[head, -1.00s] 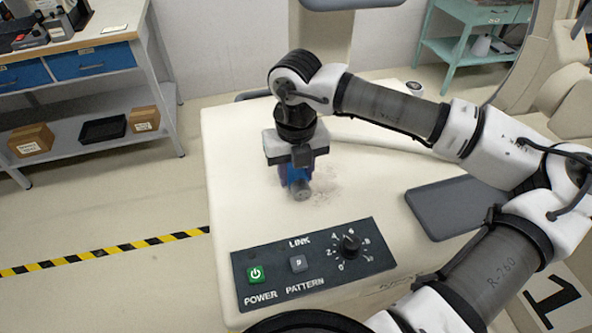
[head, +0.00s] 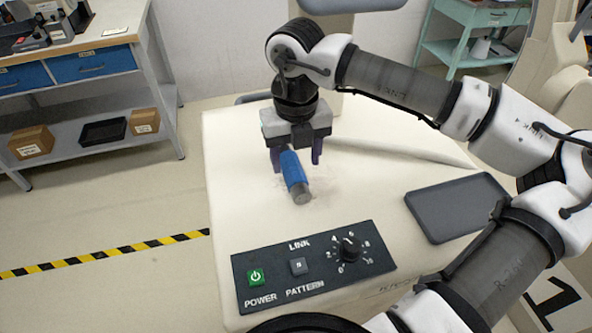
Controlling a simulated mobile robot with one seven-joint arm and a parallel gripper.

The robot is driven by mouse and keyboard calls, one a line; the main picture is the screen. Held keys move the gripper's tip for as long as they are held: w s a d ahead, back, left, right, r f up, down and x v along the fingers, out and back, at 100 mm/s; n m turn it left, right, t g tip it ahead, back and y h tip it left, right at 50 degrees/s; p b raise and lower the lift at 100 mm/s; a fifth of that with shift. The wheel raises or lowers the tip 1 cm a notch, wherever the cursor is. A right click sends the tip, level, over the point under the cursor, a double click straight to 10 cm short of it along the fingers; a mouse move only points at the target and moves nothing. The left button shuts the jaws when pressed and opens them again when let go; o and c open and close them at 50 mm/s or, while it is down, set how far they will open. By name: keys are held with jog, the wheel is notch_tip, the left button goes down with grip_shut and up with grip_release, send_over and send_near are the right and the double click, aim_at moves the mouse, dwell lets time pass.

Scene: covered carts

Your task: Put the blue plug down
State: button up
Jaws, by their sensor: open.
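The blue plug (head: 291,168) lies on the cream cart top, its grey end (head: 301,193) pointing toward the control panel. My gripper (head: 296,160) is over the plug from above and behind, its dark fingers spread apart on either side. The fingers are open and a gap shows between them and the plug. The far end of the plug is partly hidden under the gripper body.
The cart top (head: 235,190) is clear to the left. A control panel (head: 313,265) with a green power button, a pattern button and a dial is at the front. A grey tray (head: 458,206) lies at the right. A workbench (head: 90,55) stands at the back left.

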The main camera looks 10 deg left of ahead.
aim_at(296, 174)
notch_tip(296, 174, up, 8)
jog(key=b, duration=0.1)
jog(key=shift+f, duration=0.2)
jog(key=shift+s, duration=0.1)
dwell(0.3)
